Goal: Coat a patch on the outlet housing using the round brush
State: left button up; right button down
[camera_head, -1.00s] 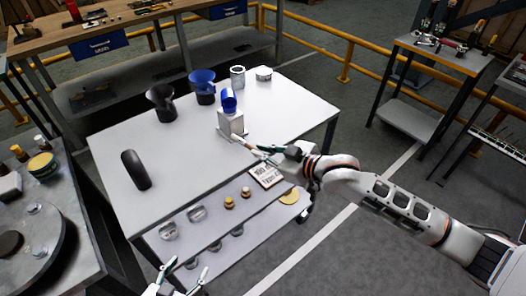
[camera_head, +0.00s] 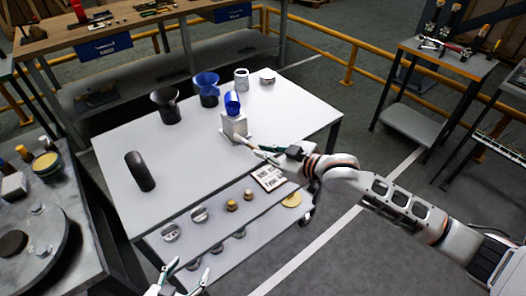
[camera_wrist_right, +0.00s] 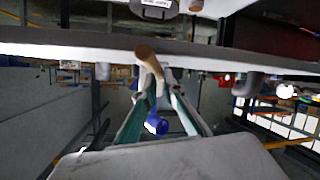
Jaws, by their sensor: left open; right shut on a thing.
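My right gripper (camera_head: 268,153) is shut on the round brush (camera_head: 246,143), a thin stick that points left toward a white block on the table. In the right wrist view, the brush's tan wooden part (camera_wrist_right: 149,60) sticks out between the green fingers. A short blue cylindrical part (camera_head: 232,104) sits tilted on the white block (camera_head: 234,127); a blue part also shows between the fingers in the wrist view (camera_wrist_right: 156,125). I cannot tell for certain which part is the outlet housing, or whether the brush touches the block. My left gripper (camera_head: 181,277) is open and empty at the bottom edge.
On the white table (camera_head: 190,160) stand a black funnel-like part (camera_head: 167,107), a blue one (camera_head: 207,90), a metal cylinder (camera_head: 241,79) and a dark curved part (camera_head: 140,171).

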jog(key=shift+w+d, duration=0.8)
jog(key=shift+d, duration=0.3)
jog(key=shift+w+d, duration=1)
jog(key=shift+d, duration=0.3)
jog(key=shift+r+p, duration=0.6)
jog(key=shift+p, duration=0.4)
jog(key=shift+s+a+p, duration=0.55)
jog(key=shift+a+p, duration=0.35)
jog(key=shift+p, duration=0.1)
jog(key=shift+s+a+f+p, duration=0.1)
jog(key=shift+s+a+p, duration=0.25)
jog(key=shift+a, duration=0.15)
jog(key=shift+s+a, duration=0.5)
jog(key=shift+a, duration=0.15)
jog(key=shift+s+a, duration=0.45)
jog(key=shift+a, duration=0.2)
jog(key=shift+r, duration=0.4)
jog(key=shift+w+d, duration=1)
jog(key=shift+d, duration=0.3)
jog(key=shift+w+d, duration=1)
jog(key=shift+d, duration=0.3)
